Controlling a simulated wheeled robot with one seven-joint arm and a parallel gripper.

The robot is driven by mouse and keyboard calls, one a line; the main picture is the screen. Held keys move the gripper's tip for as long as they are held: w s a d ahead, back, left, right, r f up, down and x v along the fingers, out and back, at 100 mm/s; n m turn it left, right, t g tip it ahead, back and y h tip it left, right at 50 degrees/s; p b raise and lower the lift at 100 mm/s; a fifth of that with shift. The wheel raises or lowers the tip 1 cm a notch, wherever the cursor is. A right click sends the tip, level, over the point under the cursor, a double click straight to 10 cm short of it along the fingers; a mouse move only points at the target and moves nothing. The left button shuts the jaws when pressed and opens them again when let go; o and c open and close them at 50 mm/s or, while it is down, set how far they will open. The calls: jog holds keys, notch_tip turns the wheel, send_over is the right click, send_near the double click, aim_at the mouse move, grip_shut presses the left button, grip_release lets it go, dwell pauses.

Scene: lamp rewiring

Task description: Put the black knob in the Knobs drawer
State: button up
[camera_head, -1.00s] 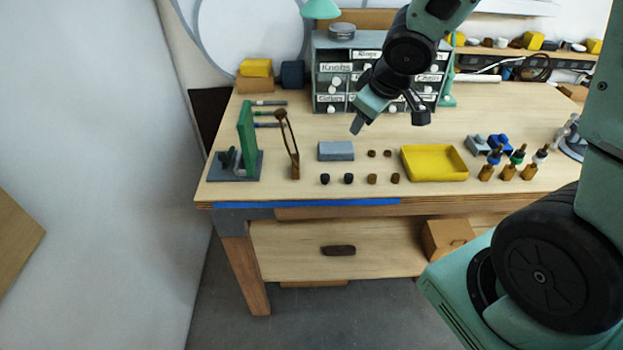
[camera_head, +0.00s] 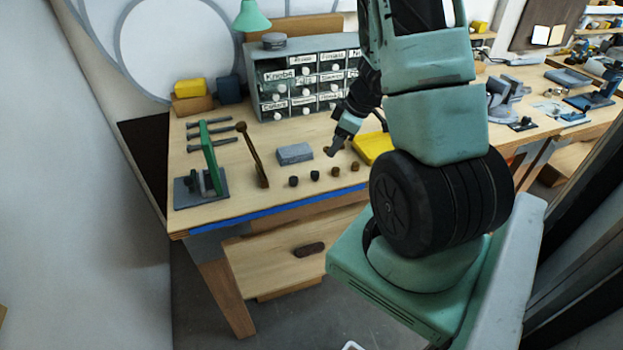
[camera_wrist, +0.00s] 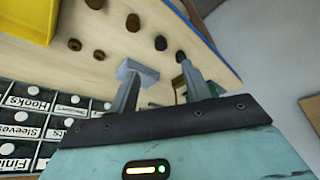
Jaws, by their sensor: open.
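Two black knobs stand on the bench front, the left one (camera_head: 293,181) and the one beside it (camera_head: 314,175). They also show in the wrist view, one (camera_wrist: 180,56) and the other (camera_wrist: 160,43). The Knobs drawer (camera_head: 279,76) is at the upper left of the grey cabinet. Its front stands forward of its neighbours, so it appears pulled out; its inside is not clear. My gripper (camera_head: 332,150) is open, above the bench behind the knob row. In the wrist view its fingers (camera_wrist: 160,72) are apart with no knob between them.
Brown knobs (camera_head: 335,171) continue the row to the right. A grey block (camera_head: 295,154) lies behind the row, and a yellow tray (camera_head: 372,147) is partly behind my arm.

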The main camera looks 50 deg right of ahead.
jog(key=b, duration=0.1)
send_over(316, 173)
jog(key=s+d, duration=0.1)
jog(key=s, duration=0.2)
notch_tip(316, 173, down, 6)
jog(key=shift+w+d+r, duration=0.1)
jog(key=shift+b+x, duration=0.35)
jog(key=shift+x, duration=2.65)
jog(key=shift+w+r, duration=0.1)
jog(key=shift+w, duration=0.1)
grip_shut()
